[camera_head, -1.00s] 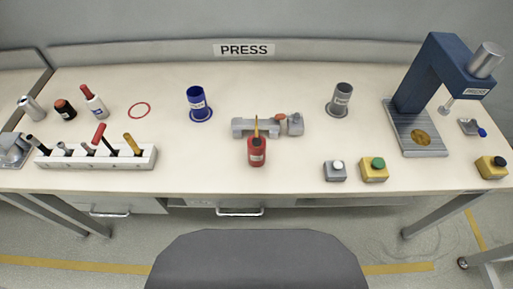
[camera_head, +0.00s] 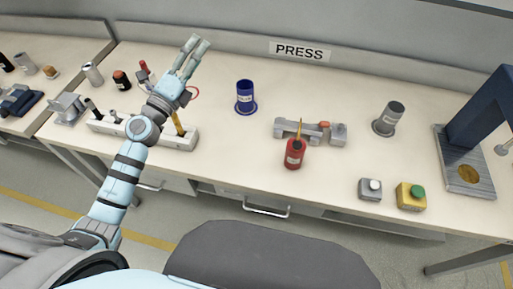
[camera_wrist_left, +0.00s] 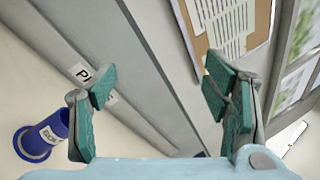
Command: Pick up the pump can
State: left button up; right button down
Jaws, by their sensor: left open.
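The pump can (camera_head: 294,153) is red with a thin yellow-orange spout and a pale label. It stands upright near the front edge of the bench, in front of a grey clamp-like fixture (camera_head: 300,130). My left gripper (camera_head: 196,50) is raised over the left part of the bench, left of the can and well apart from it. Its fingers are spread and empty. In the left wrist view the open fingers (camera_wrist_left: 155,88) point towards the back wall, and the can is not in that view. My right gripper is not in view.
A blue cup (camera_head: 245,97) stands between my left gripper and the can, and shows in the left wrist view (camera_wrist_left: 45,138). A grey cup (camera_head: 388,119), button boxes (camera_head: 411,196) and a press (camera_head: 465,160) are on the right. A tool rack (camera_head: 180,138) lies under my left arm.

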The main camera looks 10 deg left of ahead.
pick_arm(q)
jog(key=s+d+f+m+g+h, duration=0.2)
jog(key=d+f+m, duration=0.3)
jog(key=f, duration=0.2)
jog(key=s+d+f+m+g+h, duration=0.2)
jog(key=s+d+f+m, duration=0.15)
jog(key=f, duration=0.45)
jog(key=m+g+h, duration=0.3)
jog(key=m, duration=0.6)
send_near(288, 154)
jog(key=shift+w+a, duration=0.4)
jog(key=shift+a, duration=0.2)
jog(key=shift+w+a, duration=0.35)
jog(key=shift+a, duration=0.25)
jog(key=d, duration=0.1)
jog(key=d+m, duration=0.1)
jog(key=shift+w+d+f+h, duration=0.1)
jog(key=shift+d+f+h, duration=0.1)
jog(key=shift+d+h, duration=0.15)
jog(key=x, duration=0.9)
jog(key=shift+d, duration=0.35)
jog(key=shift+w+d, duration=0.1)
jog(key=shift+d, duration=0.15)
jog(key=c, duration=1.4)
notch_tip(288, 154, up, 10)
jog(key=shift+r, duration=0.1)
